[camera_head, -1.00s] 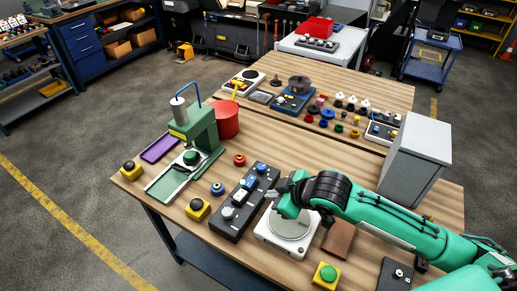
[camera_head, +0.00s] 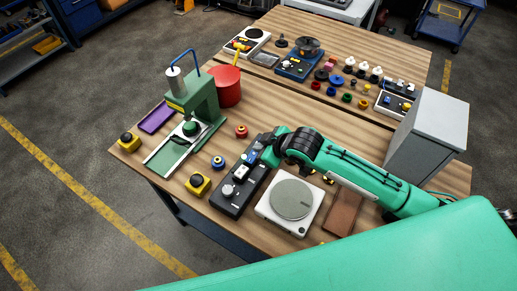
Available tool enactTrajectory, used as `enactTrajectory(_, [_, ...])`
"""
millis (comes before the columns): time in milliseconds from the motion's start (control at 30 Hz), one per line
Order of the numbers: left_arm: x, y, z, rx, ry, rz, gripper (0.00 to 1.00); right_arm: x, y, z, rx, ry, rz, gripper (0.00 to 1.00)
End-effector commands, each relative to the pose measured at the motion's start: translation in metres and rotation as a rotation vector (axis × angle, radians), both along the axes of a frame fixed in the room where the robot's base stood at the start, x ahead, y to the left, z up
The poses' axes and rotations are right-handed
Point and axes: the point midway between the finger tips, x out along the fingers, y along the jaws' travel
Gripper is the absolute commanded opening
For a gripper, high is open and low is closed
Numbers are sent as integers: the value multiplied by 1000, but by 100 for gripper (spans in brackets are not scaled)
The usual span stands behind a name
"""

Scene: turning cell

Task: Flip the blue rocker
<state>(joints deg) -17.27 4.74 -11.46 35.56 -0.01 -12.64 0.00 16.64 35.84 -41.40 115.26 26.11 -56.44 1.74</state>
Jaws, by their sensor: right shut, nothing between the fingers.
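The black control panel (camera_head: 226,207) lies on the near wooden table, left of the white scale. The blue rocker (camera_head: 249,156) is near its far end. A white switch part (camera_head: 241,172) and a grey knob (camera_head: 227,190) sit nearer on the panel. My right gripper (camera_head: 262,151) is shut and empty, low over the far end of the panel, close beside the blue rocker. I cannot tell whether it touches the rocker, and the gripper and wrist cover part of the panel's far end. My left gripper is not in view.
A white scale (camera_head: 293,199) and a brown block (camera_head: 342,213) lie right of the panel. A green press (camera_head: 204,101), a yellow button box (camera_head: 198,184) and a red pot (camera_head: 226,88) stand to the left. A grey box (camera_head: 424,140) stands behind my forearm.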

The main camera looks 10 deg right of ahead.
Motion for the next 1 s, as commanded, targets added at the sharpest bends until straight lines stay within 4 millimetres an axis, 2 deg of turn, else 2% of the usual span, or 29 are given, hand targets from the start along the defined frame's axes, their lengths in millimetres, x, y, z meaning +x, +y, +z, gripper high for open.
enactTrajectory(100, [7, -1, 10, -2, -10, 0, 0, 12, 8, -11, -1, 2, -1, 0])
enactTrajectory(233, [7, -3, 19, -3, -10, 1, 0, 13, 4, -31, -3, 4, -2, 0])
enactTrajectory(400, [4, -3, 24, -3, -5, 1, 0, 15, 2, -47, -1, 1, 0, 0])
enactTrajectory(867, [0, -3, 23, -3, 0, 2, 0, 16, 2, -53, -1, 0, 1, 0])
enactTrajectory(1000, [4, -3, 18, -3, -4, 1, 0, 27, 1, -57, 10, 13, 0, 0])
